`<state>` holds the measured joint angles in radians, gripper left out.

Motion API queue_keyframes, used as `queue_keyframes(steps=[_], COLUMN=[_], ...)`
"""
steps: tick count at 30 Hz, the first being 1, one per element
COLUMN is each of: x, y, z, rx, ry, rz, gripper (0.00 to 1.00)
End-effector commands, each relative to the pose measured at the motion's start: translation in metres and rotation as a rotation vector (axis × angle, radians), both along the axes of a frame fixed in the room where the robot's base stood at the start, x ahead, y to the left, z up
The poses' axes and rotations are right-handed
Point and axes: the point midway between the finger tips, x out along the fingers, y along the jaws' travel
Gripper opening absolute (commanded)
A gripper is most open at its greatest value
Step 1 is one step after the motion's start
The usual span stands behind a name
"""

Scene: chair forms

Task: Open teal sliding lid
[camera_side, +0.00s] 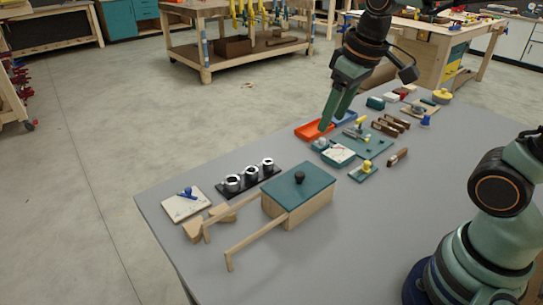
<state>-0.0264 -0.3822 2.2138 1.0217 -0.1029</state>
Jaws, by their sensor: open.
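The teal sliding lid (301,186) lies flat on top of a light wooden box (304,209) on the grey table. A dark round knob (300,176) stands near the middle of the lid. The lid covers the whole top of the box. Two wooden rails (256,241) reach out from the box toward the lower left. My gripper (332,122) is open and empty. It points down near the orange tray, up and to the right of the box in the picture, apart from the lid.
A black rack (247,181) with several metal cups stands just left of the box. A pale board (186,205) with a blue piece lies further left. An orange tray (312,131) and several small parts crowd the table's far side.

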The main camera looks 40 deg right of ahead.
Motion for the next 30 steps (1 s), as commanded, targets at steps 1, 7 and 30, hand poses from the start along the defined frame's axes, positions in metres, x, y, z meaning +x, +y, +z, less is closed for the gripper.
queue_keyframes(steps=[1,7,30], x=[0.009,0.040,0.062], y=[0.002,0.010,0.016], z=[-0.004,-0.019,-0.102], rx=[-0.006,-0.024,-0.034], ry=[0.041,0.178,0.295], rz=[0.023,0.110,0.184], gripper=[0.61,0.61,0.61])
